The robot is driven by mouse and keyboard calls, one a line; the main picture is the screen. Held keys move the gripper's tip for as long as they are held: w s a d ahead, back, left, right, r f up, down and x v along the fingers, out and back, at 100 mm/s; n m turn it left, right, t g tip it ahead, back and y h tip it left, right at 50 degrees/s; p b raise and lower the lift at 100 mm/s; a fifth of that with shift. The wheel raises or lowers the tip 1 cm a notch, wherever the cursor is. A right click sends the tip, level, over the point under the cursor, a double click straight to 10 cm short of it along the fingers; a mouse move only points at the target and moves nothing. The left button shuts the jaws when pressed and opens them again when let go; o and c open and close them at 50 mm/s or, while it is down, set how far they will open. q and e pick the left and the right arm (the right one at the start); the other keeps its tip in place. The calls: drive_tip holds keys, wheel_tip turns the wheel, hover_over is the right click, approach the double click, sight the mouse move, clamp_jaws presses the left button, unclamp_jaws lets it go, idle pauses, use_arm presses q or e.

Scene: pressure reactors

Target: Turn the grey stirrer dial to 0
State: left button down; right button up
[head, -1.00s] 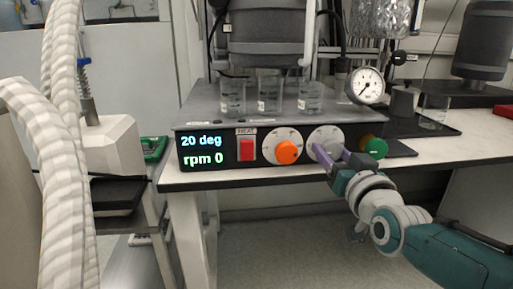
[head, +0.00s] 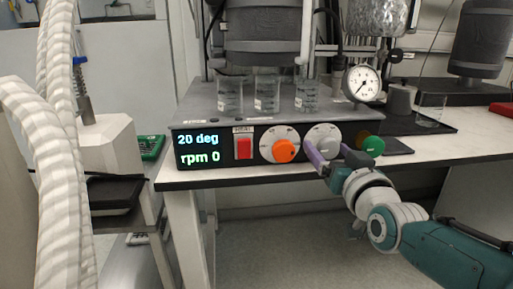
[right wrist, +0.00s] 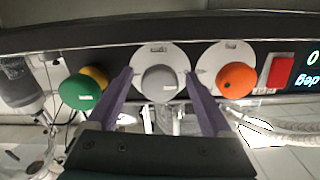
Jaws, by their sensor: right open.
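The grey stirrer dial (head: 323,138) is on the front panel, on a pale round plate between the orange dial and the green knob. In the right wrist view the grey dial (right wrist: 159,83) sits between my two purple fingers, with a gap on each side. My right gripper (head: 331,158) is open, its fingertips close to the panel around the lower part of the dial. It also shows in the right wrist view (right wrist: 160,88). The display (head: 199,150) reads "20 deg" and "rpm 0". My left gripper is not in view.
The orange dial (head: 285,151) and red heat switch (head: 243,148) are left of the grey dial. The green knob (head: 373,146) is close on its right. Several glass beakers (head: 267,94) and a pressure gauge (head: 362,83) stand above. Free space lies below the bench edge.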

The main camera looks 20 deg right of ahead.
drive_tip(key=shift+s+a+r, duration=0.1)
drive_tip(key=shift+s, duration=0.15)
drive_tip(key=p+v, duration=0.3)
drive_tip(key=v, duration=0.6)
drive_tip(key=shift+s+p, duration=0.2)
drive_tip(key=shift+p, duration=0.15)
